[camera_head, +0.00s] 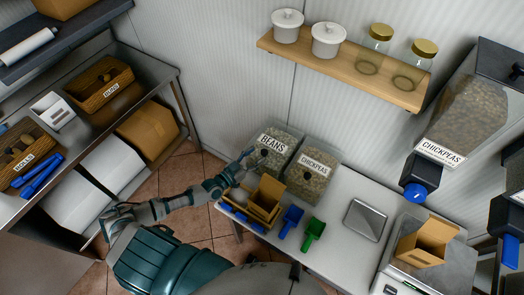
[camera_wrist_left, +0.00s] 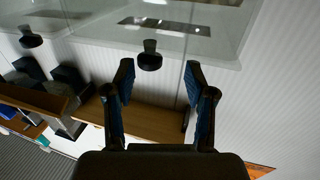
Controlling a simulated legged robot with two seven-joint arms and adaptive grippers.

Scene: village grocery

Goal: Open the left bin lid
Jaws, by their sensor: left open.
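The left bin (camera_head: 279,143), labelled BEANS, stands on the white table against the wall, its clear lid lying shut. A small dark knob (camera_head: 264,153) sits on this lid. My left gripper (camera_head: 248,153) is at the left edge of this bin. In the left wrist view my left gripper (camera_wrist_left: 159,76) is open, its two fingers apart. A black knob (camera_wrist_left: 149,56) on a clear lid (camera_wrist_left: 170,38) shows between and just beyond the fingertips, with no visible contact. My right gripper is not in view.
The CHICKPEAS bin (camera_head: 316,171) stands right beside the left bin. Blue (camera_head: 291,220) and green (camera_head: 313,232) scoops lie nearby. A wooden shelf (camera_head: 345,70) with jars hangs above.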

